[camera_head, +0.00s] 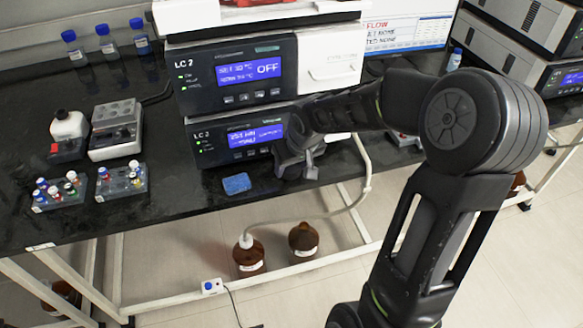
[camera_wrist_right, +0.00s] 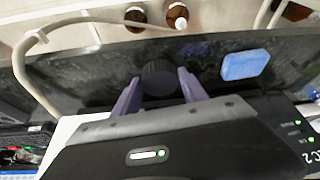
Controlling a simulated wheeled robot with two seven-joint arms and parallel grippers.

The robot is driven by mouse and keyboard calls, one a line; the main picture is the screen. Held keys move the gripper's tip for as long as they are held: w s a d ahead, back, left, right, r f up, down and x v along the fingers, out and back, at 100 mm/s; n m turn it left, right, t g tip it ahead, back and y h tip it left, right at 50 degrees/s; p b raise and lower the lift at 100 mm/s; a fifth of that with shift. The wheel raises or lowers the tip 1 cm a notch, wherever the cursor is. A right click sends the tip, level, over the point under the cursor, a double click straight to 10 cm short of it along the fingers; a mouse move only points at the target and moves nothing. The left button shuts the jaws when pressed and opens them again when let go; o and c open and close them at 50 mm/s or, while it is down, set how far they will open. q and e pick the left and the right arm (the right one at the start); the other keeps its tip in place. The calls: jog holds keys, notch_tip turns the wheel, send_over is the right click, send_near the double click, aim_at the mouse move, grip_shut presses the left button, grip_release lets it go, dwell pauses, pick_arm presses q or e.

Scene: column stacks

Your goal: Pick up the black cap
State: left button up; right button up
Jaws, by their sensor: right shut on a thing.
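The black cap (camera_wrist_right: 158,77) is a round, ribbed dark knob between the two purple-grey fingers in the right wrist view. My right gripper (camera_wrist_right: 159,84) is shut on it, one finger on each side. In the head view my right gripper (camera_head: 297,169) is at the front edge of the dark bench, in front of the lower LC 2 unit. The cap cannot be made out there. I cannot tell whether it touches the bench top. My left gripper is not in view.
A blue sponge (camera_head: 236,183) lies on the bench just left of my right gripper. The stacked LC 2 units (camera_head: 238,141) stand close behind it. Vial racks (camera_head: 122,182) stand at left.

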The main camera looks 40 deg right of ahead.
aim_at(292, 168)
notch_tip(292, 168, up, 17)
jog(key=p, duration=0.1)
dwell(0.4)
jog(key=shift+f, duration=0.15)
dwell(0.5)
